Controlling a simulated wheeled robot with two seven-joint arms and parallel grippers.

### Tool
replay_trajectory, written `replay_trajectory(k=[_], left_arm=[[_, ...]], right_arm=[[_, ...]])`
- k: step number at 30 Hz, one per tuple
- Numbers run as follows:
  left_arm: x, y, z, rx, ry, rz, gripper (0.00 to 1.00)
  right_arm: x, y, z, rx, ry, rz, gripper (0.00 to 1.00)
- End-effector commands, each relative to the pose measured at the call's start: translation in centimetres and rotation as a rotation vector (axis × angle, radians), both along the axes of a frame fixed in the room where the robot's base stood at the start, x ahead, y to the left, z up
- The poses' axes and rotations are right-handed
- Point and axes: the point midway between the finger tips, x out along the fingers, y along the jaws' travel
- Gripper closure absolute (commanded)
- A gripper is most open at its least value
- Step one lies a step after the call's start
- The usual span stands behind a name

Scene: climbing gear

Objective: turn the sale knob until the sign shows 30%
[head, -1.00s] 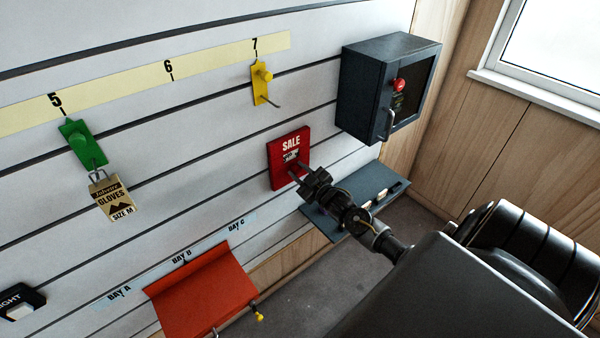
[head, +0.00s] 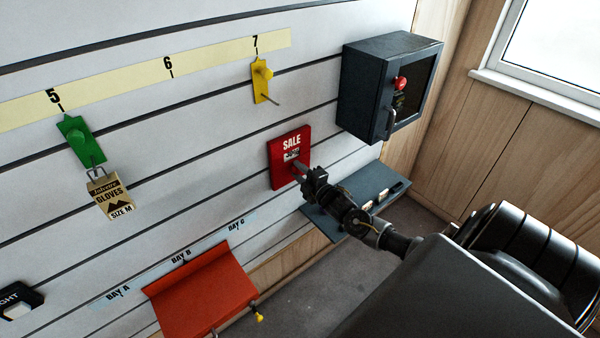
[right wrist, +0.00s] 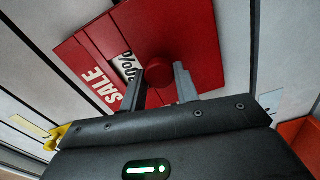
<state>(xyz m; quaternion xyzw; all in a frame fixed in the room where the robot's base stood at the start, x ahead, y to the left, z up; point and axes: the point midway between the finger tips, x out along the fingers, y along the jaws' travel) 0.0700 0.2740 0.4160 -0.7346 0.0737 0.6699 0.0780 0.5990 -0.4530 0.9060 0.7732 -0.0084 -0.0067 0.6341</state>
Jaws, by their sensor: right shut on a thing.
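The red sale sign (head: 275,165) is fixed on the slatted wall, with SALE in white letters and a small white window. In the right wrist view the sign (right wrist: 195,30) shows its red round knob (right wrist: 162,72) and a window (right wrist: 128,65) where a % mark and part of a number are visible; a finger partly covers it and I cannot read the number surely. My right gripper (head: 299,170) is shut on the knob, its two fingers (right wrist: 160,88) on either side of it. My left gripper is not in view.
A dark metal box (head: 365,90) with a red button hangs right of the sign. A grey shelf (head: 325,219) is below my right arm, and an orange shelf (head: 205,295) is lower left. Green (head: 75,135) and yellow (head: 259,82) hooks are on the wall.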

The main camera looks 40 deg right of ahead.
Motion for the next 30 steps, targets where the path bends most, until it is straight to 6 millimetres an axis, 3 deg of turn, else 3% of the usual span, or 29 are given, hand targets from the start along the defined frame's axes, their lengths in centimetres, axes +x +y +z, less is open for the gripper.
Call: replay_trajectory(k=[12, 28, 29, 30], left_arm=[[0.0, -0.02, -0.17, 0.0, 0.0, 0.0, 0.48], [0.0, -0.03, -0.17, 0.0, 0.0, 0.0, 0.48], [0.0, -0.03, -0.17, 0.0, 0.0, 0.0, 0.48], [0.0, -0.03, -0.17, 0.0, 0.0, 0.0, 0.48]], right_arm=[[-0.02, -0.02, -0.14, -0.176, 0.006, -0.001, 0.92], [-0.01, -0.03, -0.13, -0.198, 0.006, -0.001, 0.92], [-0.01, -0.02, -0.13, -0.198, 0.006, -0.001, 0.68], [-0.01, -0.02, -0.13, -0.198, 0.006, -0.001, 0.63]])
